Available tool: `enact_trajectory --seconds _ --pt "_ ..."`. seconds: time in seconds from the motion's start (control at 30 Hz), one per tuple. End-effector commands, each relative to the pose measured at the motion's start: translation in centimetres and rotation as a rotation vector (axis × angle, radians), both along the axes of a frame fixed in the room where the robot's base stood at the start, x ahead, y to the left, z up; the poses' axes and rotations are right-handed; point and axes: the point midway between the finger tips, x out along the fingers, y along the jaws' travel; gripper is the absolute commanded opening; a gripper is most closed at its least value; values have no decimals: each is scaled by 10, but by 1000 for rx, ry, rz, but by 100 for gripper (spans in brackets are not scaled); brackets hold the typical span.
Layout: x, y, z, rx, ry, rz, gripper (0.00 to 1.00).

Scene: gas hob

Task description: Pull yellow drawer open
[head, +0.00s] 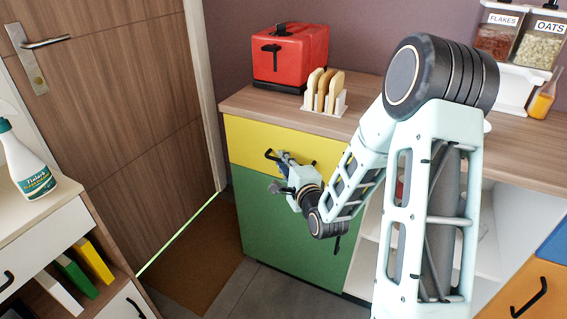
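The yellow drawer (246,138) is at the top of the cabinet, just under the wooden worktop. Its front looks flush with the green front below. A black handle (269,154) shows on the left half of the yellow front. My gripper (281,160) is in front of the drawer, right at the handle. The fingers are small and partly overlap the handle, so I cannot tell whether they touch or grip it. My arm covers the right part of the drawer front.
A green cabinet front (285,225) lies under the drawer. A red toaster (290,57) and a rack with bread slices (325,92) stand on the worktop (253,107). A door (110,110) is at left. The floor before the cabinet looks clear, with a brown mat (195,255).

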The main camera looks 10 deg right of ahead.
Motion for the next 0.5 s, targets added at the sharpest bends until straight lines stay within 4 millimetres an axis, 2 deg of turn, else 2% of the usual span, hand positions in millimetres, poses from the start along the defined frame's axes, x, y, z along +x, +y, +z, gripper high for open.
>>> enact_trajectory --seconds 0.17,0.33,0.5 --pt "0 0 0 0 0 0 16" --pt "0 0 0 0 0 0 0" --pt "0 0 0 0 0 -1 0"
